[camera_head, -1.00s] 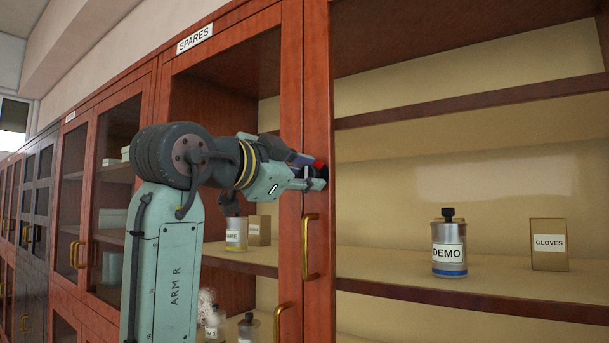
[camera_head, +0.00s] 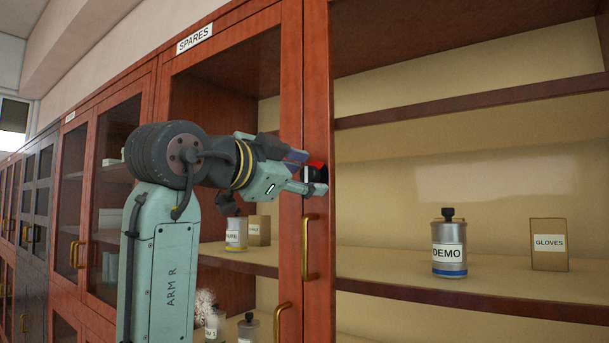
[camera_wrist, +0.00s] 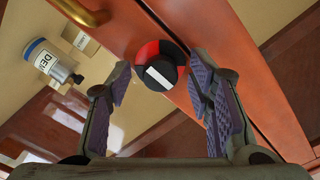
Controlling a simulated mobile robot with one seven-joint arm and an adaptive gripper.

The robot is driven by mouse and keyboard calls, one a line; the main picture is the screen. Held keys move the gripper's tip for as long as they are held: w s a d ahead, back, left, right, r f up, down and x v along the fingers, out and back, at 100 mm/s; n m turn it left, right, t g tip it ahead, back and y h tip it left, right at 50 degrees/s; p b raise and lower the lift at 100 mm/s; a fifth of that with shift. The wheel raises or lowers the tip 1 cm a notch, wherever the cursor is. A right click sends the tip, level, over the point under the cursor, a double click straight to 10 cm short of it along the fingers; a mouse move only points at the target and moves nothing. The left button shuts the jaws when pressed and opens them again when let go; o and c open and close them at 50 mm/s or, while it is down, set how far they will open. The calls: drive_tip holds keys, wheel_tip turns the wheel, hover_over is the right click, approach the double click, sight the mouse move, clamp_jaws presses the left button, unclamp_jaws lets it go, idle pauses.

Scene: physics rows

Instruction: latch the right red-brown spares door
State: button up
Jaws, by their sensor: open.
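The right red-brown spares door has a narrow stile (camera_head: 318,110) with a brass handle (camera_head: 309,247). A round latch knob (camera_head: 318,170), red and black, sits on this stile above the handle. In the wrist view the knob (camera_wrist: 158,68) shows whole, with a white bar across its black part. My gripper (camera_head: 311,174) is open in front of the knob. In the wrist view the gripper (camera_wrist: 161,68) has one finger on each side of the knob, with gaps showing. I cannot tell how far the fingertips are from the door face.
The left door (camera_head: 291,130) with its own handle (camera_head: 281,322) stands beside the right one. A DEMO bottle (camera_head: 449,245) and a GLOVES box (camera_head: 548,243) stand on the shelf at right. More cabinets (camera_head: 90,200) line the wall at left.

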drive_tip(key=v, duration=1.1)
drive_tip(key=shift+s+a, duration=0.15)
drive_tip(key=shift+s, duration=0.1)
